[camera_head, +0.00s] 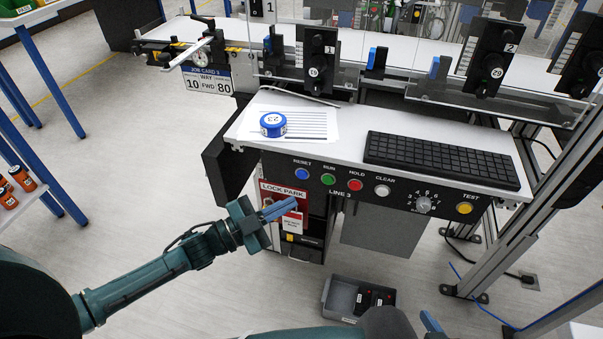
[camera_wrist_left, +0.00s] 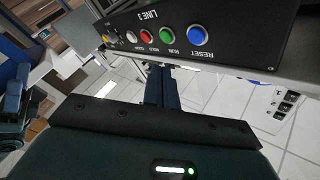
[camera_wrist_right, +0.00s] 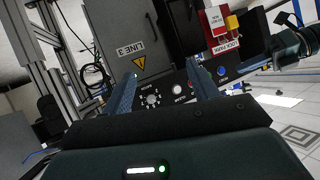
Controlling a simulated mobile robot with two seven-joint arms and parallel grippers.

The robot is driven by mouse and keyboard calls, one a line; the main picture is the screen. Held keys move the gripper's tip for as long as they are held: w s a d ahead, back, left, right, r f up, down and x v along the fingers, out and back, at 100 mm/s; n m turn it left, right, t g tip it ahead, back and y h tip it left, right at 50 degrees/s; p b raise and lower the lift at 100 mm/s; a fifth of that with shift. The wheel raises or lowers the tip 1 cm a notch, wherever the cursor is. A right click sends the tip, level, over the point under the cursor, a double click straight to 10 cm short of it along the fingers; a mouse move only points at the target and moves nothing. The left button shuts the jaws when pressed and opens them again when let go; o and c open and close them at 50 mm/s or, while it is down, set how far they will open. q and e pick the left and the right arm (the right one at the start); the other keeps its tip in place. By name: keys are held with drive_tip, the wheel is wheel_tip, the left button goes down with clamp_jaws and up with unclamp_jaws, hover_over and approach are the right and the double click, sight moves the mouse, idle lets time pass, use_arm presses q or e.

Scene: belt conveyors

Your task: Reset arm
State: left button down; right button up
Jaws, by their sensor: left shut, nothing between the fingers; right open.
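My left gripper (camera_head: 280,209) is shut and empty, in front of the red LOCK PARK board (camera_head: 284,191) below the control panel. I cannot tell whether it touches the board. In the left wrist view its fingers (camera_wrist_left: 160,88) are together, with the blue RESET button (camera_wrist_left: 197,35) to their right on the panel. My right gripper shows only in part at the bottom of the head view (camera_head: 430,321). In the right wrist view its fingers (camera_wrist_right: 164,90) are apart and empty, facing the panel with the dial (camera_wrist_right: 153,100). The RESET button also shows in the head view (camera_head: 302,174).
A white desk (camera_head: 350,127) carries a blue tape-like roll (camera_head: 273,124) on a paper sheet and a black keyboard (camera_head: 441,160). A grey bin (camera_head: 340,297) stands on the floor below. Metal frame posts (camera_head: 520,225) rise at the right. Open floor (camera_head: 130,180) lies left.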

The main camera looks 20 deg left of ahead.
idle(0.5)
use_arm(q)
drive_tip(key=s+f+n+g+y+p, duration=0.1)
drive_tip(key=s+f+n+y+p, duration=0.1)
drive_tip(key=s+n+y, duration=0.3)
drive_tip(key=s+f+n+g+y+p, duration=0.1)
drive_tip(key=s+n+y+p, duration=0.3)
drive_tip(key=s, duration=0.7)
drive_tip(key=d+f+n+y, duration=0.1)
drive_tip(key=n+y, duration=0.1)
drive_tip(key=n, duration=0.2)
drive_tip(key=shift+s+f+n+g+p, duration=0.15)
drive_tip(key=shift+f+n+g+p, duration=0.15)
drive_tip(key=shift+n+g+p, duration=0.1)
use_arm(e)
drive_tip(key=shift+s+d+r+n+g+h, duration=0.25)
drive_tip(key=shift+d+h, duration=0.15)
drive_tip(key=shift+d, duration=0.15)
drive_tip(key=shift+s+d+r+n+g+h, duration=0.15)
drive_tip(key=shift+d+r+g+h, duration=0.1)
drive_tip(key=shift+d+h, duration=0.2)
drive_tip(key=shift+w+r, duration=0.1)
drive_tip(key=shift+r, duration=0.05)
drive_tip(key=shift+s, duration=0.25)
drive_tip(key=shift+w, duration=0.3)
